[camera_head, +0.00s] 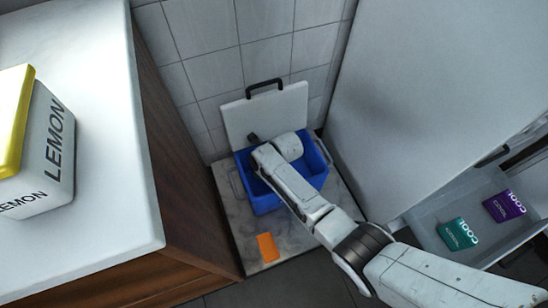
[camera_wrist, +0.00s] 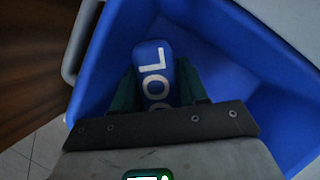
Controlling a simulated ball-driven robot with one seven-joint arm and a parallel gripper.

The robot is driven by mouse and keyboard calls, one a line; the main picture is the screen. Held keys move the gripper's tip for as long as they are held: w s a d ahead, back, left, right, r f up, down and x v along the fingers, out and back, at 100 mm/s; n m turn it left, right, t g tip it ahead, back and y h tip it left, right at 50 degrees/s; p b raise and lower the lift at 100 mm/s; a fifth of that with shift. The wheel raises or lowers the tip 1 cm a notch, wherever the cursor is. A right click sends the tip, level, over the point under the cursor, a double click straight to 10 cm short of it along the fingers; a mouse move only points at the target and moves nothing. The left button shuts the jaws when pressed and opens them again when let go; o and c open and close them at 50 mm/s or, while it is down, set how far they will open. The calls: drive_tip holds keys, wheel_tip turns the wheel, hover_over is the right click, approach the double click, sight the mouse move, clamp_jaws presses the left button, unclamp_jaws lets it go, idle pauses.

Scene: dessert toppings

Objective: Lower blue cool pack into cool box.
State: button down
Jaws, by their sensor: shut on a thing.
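The cool box (camera_head: 262,204) is a blue open bin with its white lid (camera_head: 264,112) raised behind it. It stands on a marble-patterned slab between the counter and a white cabinet. My arm reaches over the box, and the jaws are hidden in the head view. In the wrist view my gripper (camera_wrist: 158,92) is shut on the blue cool pack (camera_wrist: 152,58), which shows white letters. The pack is seen against the box's blue inside (camera_wrist: 235,45). I cannot tell whether it touches the bottom.
An orange card (camera_head: 267,247) lies on the slab (camera_head: 247,244) before the box. A counter (camera_head: 95,215) with a lemon container (camera_head: 48,150) is at the left. At the right, an open drawer (camera_head: 430,242) holds a teal pack (camera_head: 458,233) and a purple pack (camera_head: 505,206).

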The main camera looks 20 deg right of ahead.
drive_tip(key=shift+f+b, duration=2.1)
drive_tip(key=shift+f, duration=0.35)
idle(1.4)
drive_tip(key=c, duration=0.5)
unclamp_jaws()
drive_tip(key=shift+f, duration=0.1)
drive_tip(key=p+v, duration=0.7)
drive_tip(key=v, duration=0.4)
